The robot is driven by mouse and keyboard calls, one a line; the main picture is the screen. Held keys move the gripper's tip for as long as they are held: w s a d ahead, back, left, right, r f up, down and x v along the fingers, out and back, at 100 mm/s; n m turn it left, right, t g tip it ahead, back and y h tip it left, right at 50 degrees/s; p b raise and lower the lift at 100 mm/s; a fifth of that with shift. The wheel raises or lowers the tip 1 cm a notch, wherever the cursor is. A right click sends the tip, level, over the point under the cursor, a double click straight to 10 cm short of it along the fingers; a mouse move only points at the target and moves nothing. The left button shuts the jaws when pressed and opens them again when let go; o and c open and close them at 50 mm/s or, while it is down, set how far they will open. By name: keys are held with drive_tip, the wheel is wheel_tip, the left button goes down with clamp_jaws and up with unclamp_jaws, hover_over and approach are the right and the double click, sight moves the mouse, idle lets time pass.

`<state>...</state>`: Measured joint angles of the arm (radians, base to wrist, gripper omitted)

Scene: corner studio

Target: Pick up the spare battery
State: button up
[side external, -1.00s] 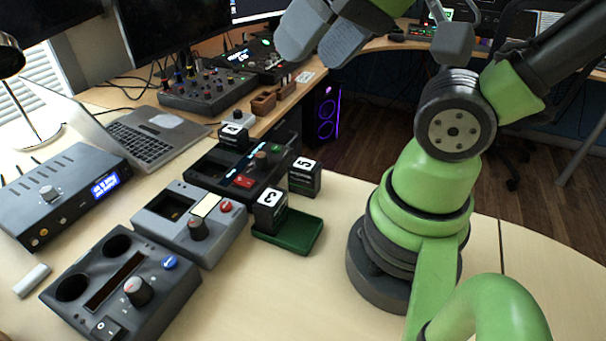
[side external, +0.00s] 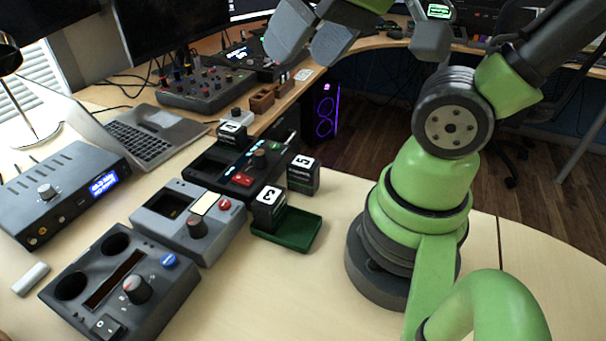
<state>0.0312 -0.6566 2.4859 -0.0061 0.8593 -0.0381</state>
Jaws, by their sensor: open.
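Several dark battery-like blocks with white number labels stand on the desk. The block marked 3 (side external: 268,212) is upright at the back-left end of a green tray (side external: 296,235). The block marked 5 (side external: 302,178) stands behind the tray, apart from it. A third labelled block (side external: 232,134) is at the far end of the black device (side external: 215,160); its number is hard to read. I cannot tell which block is the spare. My gripper (side external: 303,48) is open and empty, high in the picture, well above the desk and apart from the blocks.
A grey device with a screen window (side external: 165,222) and a dark device with round holes (side external: 88,318) sit left of the tray.

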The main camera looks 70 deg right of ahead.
drive_tip(key=w+d+f+n+g+h, duration=0.1)
drive_tip(key=w+d+f+g+h, duration=0.1)
drive_tip(key=w+d+f+g, duration=0.35)
drive_tip(key=n+g, duration=0.1)
drive_tip(key=n, duration=0.2)
approach(303, 174)
drive_tip(key=shift+w+d+f, duration=0.25)
drive_tip(key=shift+d+f, duration=0.1)
drive_tip(key=shift+d, duration=0.2)
drive_tip(key=shift+w+d+f, duration=0.3)
drive_tip(key=shift+d+f, duration=0.1)
drive_tip(key=shift+d, duration=0.1)
drive_tip(key=shift+s+d+f, duration=0.1)
drive_tip(key=shift+f, duration=0.25)
wheel_tip(303, 174, down, 4)
drive_tip(key=shift+f, duration=2.95)
drive_tip(key=c, duration=1.2)
drive_tip(key=shift+r, duration=0.1)
